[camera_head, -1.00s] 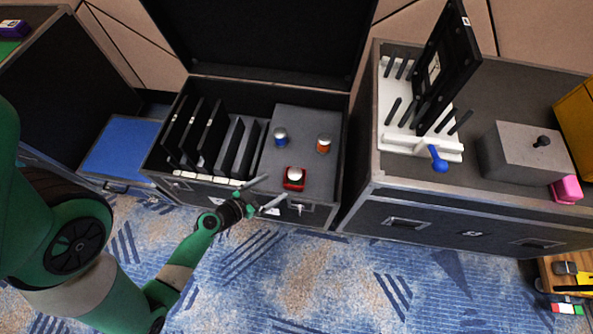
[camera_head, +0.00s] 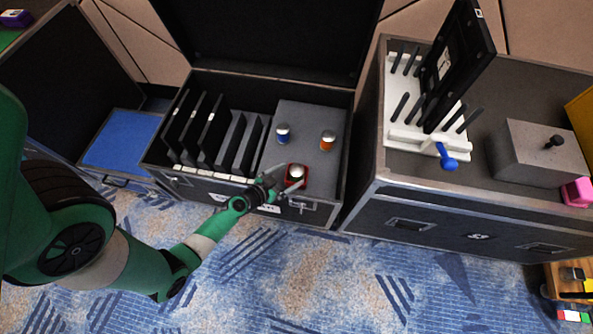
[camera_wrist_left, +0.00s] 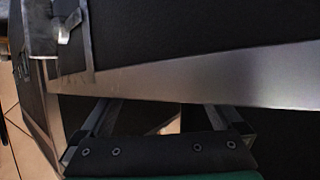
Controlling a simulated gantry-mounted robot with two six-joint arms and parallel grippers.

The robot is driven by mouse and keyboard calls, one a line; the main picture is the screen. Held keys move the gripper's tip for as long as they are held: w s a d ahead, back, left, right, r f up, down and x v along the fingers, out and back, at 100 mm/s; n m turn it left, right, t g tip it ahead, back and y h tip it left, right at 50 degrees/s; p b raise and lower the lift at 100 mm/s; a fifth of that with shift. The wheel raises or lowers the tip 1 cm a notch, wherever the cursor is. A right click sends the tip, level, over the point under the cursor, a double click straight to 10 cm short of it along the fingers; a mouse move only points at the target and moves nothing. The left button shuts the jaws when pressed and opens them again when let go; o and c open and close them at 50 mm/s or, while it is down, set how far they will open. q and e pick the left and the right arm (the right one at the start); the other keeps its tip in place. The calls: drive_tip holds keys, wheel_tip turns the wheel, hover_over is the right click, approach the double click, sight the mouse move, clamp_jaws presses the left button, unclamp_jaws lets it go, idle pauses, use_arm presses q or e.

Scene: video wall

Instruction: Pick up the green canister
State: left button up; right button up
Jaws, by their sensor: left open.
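No green canister shows in either view. Three small silver-topped canisters sit on the grey foam of the open black case: a blue one (camera_head: 283,134), an orange one (camera_head: 327,141) and a red one (camera_head: 296,176) nearest the front edge. My left gripper (camera_head: 287,179) is open and empty. In the head view its fingers overlap the case's front rim beside the red canister; I cannot tell if they touch it. In the left wrist view the spread fingers (camera_wrist_left: 160,115) are close to a metal case edge, with no canister between them. My right gripper is not in view.
The open case (camera_head: 332,172) holds upright black panels (camera_head: 205,135) on its left. To the right, a second case (camera_head: 405,190) carries a white rack (camera_head: 397,140), a blue-handled tool (camera_head: 447,162) and a grey box (camera_head: 535,150). A blue-topped box (camera_head: 115,140) stands left.

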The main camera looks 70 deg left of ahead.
sight(293, 173)
use_arm(q)
drive_tip(key=x, duration=0.3)
drive_tip(key=shift+w+a, duration=0.1)
drive_tip(key=shift+w, duration=0.1)
drive_tip(key=shift+s, duration=0.15)
drive_tip(key=c, duration=1.5)
wheel_tip(293, 173, up, 10)
drive_tip(key=p, duration=0.8)
drive_tip(key=shift+r, duration=0.1)
drive_tip(key=shift+c, duration=0.2)
